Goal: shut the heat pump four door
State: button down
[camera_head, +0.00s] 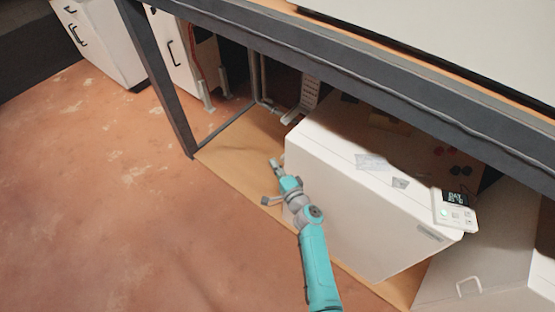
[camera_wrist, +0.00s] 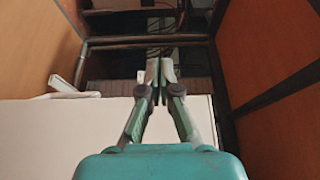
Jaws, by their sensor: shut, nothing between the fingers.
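A white heat pump (camera_head: 360,205) stands on a wooden shelf under a dark-framed bench. No number on it is readable, so I cannot tell if it is heat pump four. Its broad front panel faces the open floor; I cannot tell whether this door is fully shut. My gripper (camera_head: 273,164) is at the panel's left end, just outside it; contact cannot be told. In the wrist view my gripper (camera_wrist: 158,72) has its fingers together with nothing between them. A white panel (camera_wrist: 60,135) lies below and left of the fingers there.
A control box with a lit display (camera_head: 455,208) sits at the heat pump's right top corner. Another white unit with a handle (camera_head: 500,285) stands at right. A dark bench leg (camera_head: 165,90) is left of the gripper. The floor (camera_head: 120,210) at left is clear.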

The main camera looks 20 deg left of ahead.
jog(key=s+a, duration=0.2)
jog(key=s, duration=0.6)
jog(key=shift+a, duration=0.35)
jog(key=s+d+f+n+h, duration=0.1)
jog(key=s+d+f+h, duration=0.25)
jog(key=s+d, duration=0.45)
jog(key=s+d+f+n+h, duration=0.15)
jog(key=s+d+f, duration=0.25)
jog(key=d, duration=0.9)
jog(key=s+d+r+t+h, duration=0.2)
jog(key=s+d+r+h, duration=0.15)
jog(key=s+d, duration=0.9)
jog(key=s+d+r+n+h, duration=0.2)
jog(key=s+d+r, duration=0.2)
jog(key=s+r, duration=0.4)
jog(key=s+d+r+n+t+h, duration=0.1)
jog(key=s+d+r+n+h, duration=0.2)
jog(key=r, duration=0.9)
jog(key=s+d, duration=0.2)
jog(key=s, duration=0.2)
jog(key=shift+s+d+r, duration=0.25)
jog(key=shift+s+r, duration=0.15)
jog(key=shift+n, duration=0.25)
